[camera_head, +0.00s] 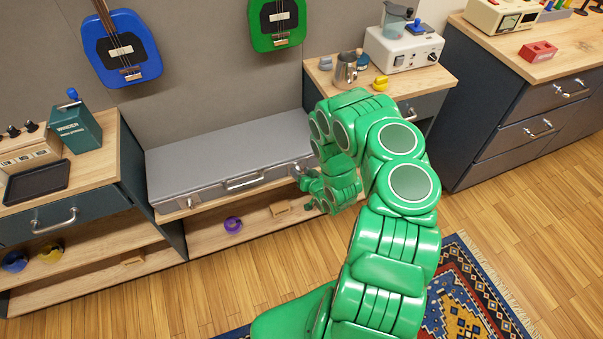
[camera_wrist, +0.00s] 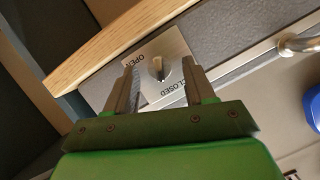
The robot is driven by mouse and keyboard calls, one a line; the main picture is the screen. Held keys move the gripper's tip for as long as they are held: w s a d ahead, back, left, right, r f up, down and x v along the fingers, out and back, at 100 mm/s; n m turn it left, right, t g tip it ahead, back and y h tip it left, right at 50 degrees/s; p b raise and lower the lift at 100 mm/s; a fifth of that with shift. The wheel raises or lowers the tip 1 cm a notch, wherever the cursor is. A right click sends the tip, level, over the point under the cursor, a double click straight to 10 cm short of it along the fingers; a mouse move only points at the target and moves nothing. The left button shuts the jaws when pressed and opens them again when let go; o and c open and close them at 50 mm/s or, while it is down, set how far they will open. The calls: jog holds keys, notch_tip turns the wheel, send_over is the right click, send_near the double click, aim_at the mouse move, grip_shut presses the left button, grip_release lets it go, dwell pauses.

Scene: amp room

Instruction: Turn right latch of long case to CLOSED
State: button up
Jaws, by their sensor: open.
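The long grey case (camera_head: 225,150) lies shut on a low wooden shelf in the head view. Its right latch is hidden or too small to make out there, behind my gripper (camera_head: 306,182). In the wrist view the right latch (camera_wrist: 158,68) is a small metal knob on a silver plate (camera_wrist: 177,50) marked OPEN and CLOSED. Which word the knob points to, I cannot tell. My gripper (camera_wrist: 160,88) is open, with one finger on each side of the knob. I cannot tell whether either finger touches it.
The case handle (camera_head: 245,181) is left of my gripper; it also shows in the wrist view (camera_wrist: 300,43). A wooden edge (camera_wrist: 110,45) runs close beside the latch plate. A purple spool (camera_head: 233,224) and a wooden block (camera_head: 281,208) sit on the shelf below.

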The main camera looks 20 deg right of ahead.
grip_shut()
jog(key=shift+a+n+h, duration=0.25)
jog(key=shift+n+h, duration=0.35)
jog(key=shift+n, duration=0.3)
jog(key=shift+n+h, duration=0.5)
jog(key=shift+n, duration=0.1)
grip_release()
jog(key=shift+s+r, duration=0.1)
jog(key=shift+s, duration=0.05)
jog(key=v, duration=0.7)
jog(key=shift+s, duration=0.2)
